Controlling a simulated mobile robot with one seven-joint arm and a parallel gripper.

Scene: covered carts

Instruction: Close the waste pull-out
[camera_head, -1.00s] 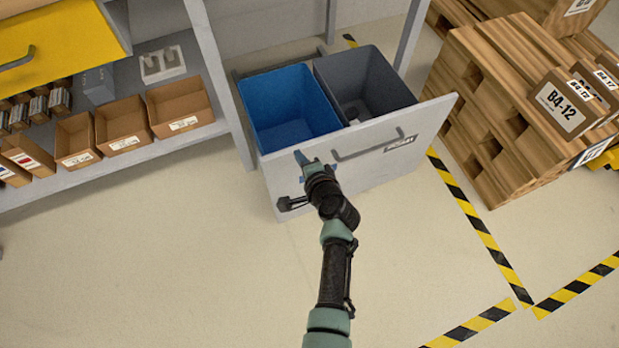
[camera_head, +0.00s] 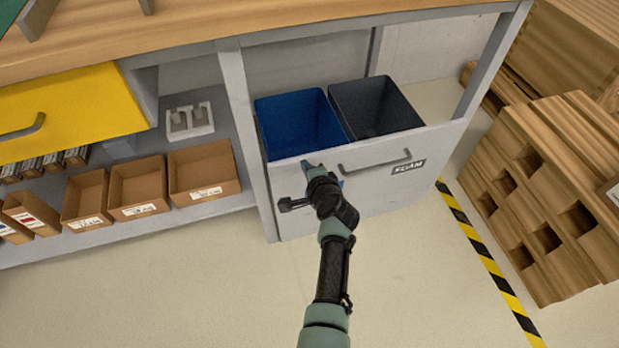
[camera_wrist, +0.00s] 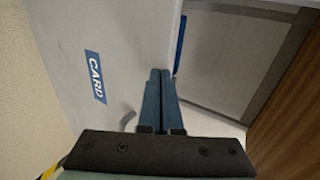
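The waste pull-out (camera_head: 385,200) has a light grey front with a dark bar handle (camera_head: 375,163) and a label. Behind the front stand a blue bin (camera_head: 300,127) and a dark grey bin (camera_head: 378,108). The drawer is partly under the worktop, with both bins still showing. My gripper (camera_head: 308,166) is at the upper left part of the front, apparently against it; exact contact is hard to tell. In the wrist view my gripper's fingers (camera_wrist: 159,95) are together and hold nothing visible. The front (camera_wrist: 105,45) with a blue CARD label (camera_wrist: 95,77) fills the left.
A wooden worktop (camera_head: 210,30) overhangs the bay. Grey posts (camera_head: 250,135) flank it. A shelf with brown cardboard boxes (camera_head: 205,172) and a yellow drawer (camera_head: 75,108) are left. Stacked pallets (camera_head: 550,190) stand right, beyond striped floor tape (camera_head: 485,255). Floor in front is clear.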

